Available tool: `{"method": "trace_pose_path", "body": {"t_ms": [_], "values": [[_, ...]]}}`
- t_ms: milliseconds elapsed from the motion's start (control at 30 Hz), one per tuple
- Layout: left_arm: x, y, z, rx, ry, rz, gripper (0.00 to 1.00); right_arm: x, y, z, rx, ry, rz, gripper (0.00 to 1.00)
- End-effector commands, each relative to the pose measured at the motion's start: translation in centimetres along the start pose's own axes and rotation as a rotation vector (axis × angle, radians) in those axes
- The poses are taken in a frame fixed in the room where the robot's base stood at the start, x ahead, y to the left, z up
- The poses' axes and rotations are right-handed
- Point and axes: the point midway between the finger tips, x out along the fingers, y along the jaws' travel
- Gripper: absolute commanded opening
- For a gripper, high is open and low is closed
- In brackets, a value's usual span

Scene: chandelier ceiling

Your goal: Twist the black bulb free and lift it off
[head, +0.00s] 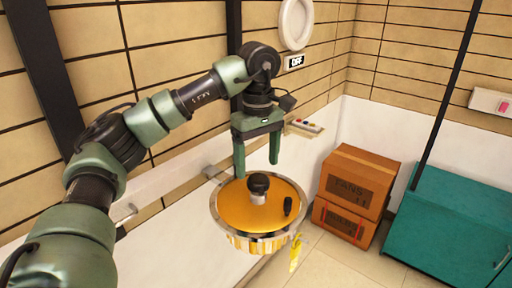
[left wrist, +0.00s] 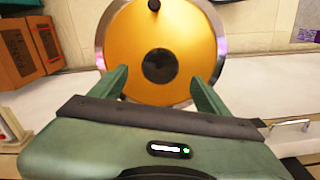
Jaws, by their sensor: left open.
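The black bulb (head: 258,184) stands upright in a light socket at the middle of a round gold plate (head: 232,205) with a silver rim, the chandelier. My left gripper (head: 257,170) is open, with its two green fingers pointing down above the plate around the bulb's position. In the left wrist view the bulb (left wrist: 161,66) shows as a dark disc beyond and between the open fingertips (left wrist: 160,80), with a gap on both sides. I see no contact. A small black piece (head: 288,205) is on the plate right of the bulb. My right gripper is not in view.
Cardboard boxes (head: 345,182) are stacked on the floor right of the chandelier, beside a teal cabinet (head: 445,225). Tiled walls stand behind. A yellow piece (head: 295,252) hangs below the rim. A small panel with coloured buttons (head: 306,126) is on the back wall.

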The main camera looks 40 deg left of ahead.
Motion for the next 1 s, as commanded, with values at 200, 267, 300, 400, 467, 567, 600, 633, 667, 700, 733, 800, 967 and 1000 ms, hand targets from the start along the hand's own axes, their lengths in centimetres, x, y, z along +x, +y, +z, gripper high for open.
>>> {"method": "trace_pose_path", "body": {"t_ms": [200,267,300,400,467,567,600,633,667,700,733,800,967,1000], "values": [[3.4,-0.1,0.0,-0.001,-0.001,-0.004,0.76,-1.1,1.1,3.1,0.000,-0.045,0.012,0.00],[4.2,-0.1,0.0,-0.002,0.000,-0.004,0.76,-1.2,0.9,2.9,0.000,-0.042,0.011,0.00],[4.5,-0.1,0.0,-0.001,-0.001,-0.003,0.76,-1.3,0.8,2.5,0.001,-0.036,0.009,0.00],[5.3,-0.1,0.0,-0.001,-0.001,-0.001,0.76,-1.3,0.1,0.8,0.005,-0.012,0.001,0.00],[5.5,-0.1,0.0,-0.001,-0.001,-0.001,0.76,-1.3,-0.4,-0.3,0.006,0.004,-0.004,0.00],[5.7,0.0,0.0,-0.001,-0.001,-0.001,0.76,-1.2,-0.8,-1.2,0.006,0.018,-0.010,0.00],[5.7,0.0,0.0,-0.001,-0.001,0.000,0.76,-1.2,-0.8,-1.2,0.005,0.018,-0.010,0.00],[5.7,0.0,0.0,-0.001,-0.001,0.000,0.76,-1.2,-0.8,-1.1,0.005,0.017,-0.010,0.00],[5.7,0.0,0.0,-0.001,-0.001,0.000,0.76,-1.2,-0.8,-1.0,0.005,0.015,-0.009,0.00],[5.7,0.0,0.0,-0.001,-0.001,0.000,0.76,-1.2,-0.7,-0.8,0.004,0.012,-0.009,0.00],[5.7,0.0,0.0,-0.001,-0.001,0.000,0.76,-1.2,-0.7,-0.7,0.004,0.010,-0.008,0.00],[5.7,0.0,0.0,-0.001,-0.001,0.000,0.57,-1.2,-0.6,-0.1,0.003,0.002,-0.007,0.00],[5.7,0.0,0.0,-0.001,-0.001,0.000,0.12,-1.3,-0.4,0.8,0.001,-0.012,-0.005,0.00],[5.7,0.0,0.0,-0.001,-0.001,0.000,0.11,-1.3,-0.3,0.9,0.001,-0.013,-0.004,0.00]]}}
